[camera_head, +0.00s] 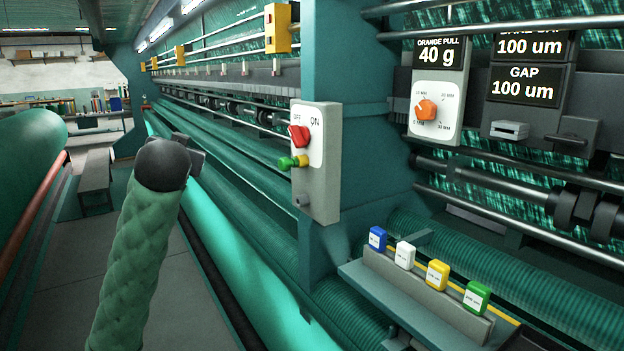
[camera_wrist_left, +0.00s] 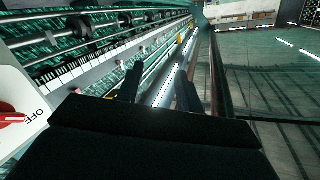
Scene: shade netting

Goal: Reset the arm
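My left arm comes up from the lower left in the head view in a green quilted sleeve. My left gripper (camera_head: 192,152) is mostly hidden behind its round black wrist. In the left wrist view the gripper (camera_wrist_left: 158,82) shows two dark fingers standing apart with nothing between them. It is in the air over the aisle, left of and apart from the grey switch box (camera_head: 318,165). That box carries a red OFF/ON knob (camera_head: 299,136). The red knob also shows at the left edge of the left wrist view (camera_wrist_left: 10,117). My right gripper is not in view.
A long green machine with rollers runs along the right. An orange dial (camera_head: 427,110) sits under a "40 g" display (camera_head: 440,55). Blue, white, yellow and green blocks stand on a ledge (camera_head: 400,305). The aisle floor (camera_head: 75,270) is open at left; a bench (camera_head: 96,175) stands farther back.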

